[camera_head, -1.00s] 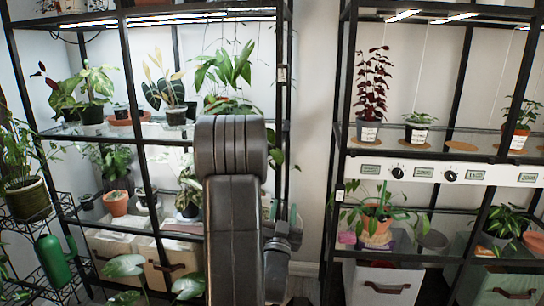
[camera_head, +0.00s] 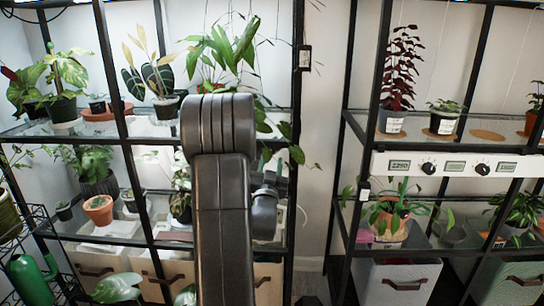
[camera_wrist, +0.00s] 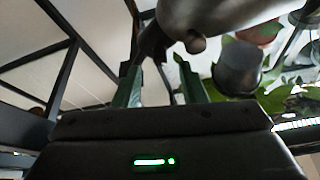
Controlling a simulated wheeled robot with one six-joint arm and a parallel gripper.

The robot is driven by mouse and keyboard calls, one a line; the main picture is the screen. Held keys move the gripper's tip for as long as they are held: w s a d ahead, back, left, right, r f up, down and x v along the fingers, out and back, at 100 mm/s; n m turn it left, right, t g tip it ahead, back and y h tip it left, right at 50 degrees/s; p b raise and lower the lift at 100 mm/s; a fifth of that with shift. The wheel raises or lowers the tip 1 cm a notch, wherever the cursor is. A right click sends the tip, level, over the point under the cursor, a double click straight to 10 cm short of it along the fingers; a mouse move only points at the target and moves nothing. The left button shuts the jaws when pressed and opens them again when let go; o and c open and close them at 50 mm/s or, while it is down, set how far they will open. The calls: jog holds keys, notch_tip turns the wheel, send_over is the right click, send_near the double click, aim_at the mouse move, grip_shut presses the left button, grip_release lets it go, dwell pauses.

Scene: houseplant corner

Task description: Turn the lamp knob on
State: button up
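Two round black knobs sit on a white control panel (camera_head: 440,176) along the front of the right rack. The left knob (camera_head: 429,168) and the right knob (camera_head: 482,169) stand between small greenish displays. Their pointer positions are too small to read. Nothing in these views marks which one is the lamp knob. My gripper (camera_wrist: 160,88) shows in the wrist view with its two green fingers apart. I see nothing held between them. In the head view my arm stands left of the panel, and the gripper is hidden. The knobs cannot be made out in the wrist view.
The left rack (camera_head: 116,75) holds several potted plants. A potted plant (camera_head: 391,215) stands on the shelf below the panel, and a dark red plant (camera_head: 400,75) above it. Black posts (camera_head: 371,75) frame the right rack. A narrow wall gap (camera_head: 320,150) separates the racks.

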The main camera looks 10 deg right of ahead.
aim_at(272, 152)
jog(key=shift+x, duration=1.85)
grip_shut()
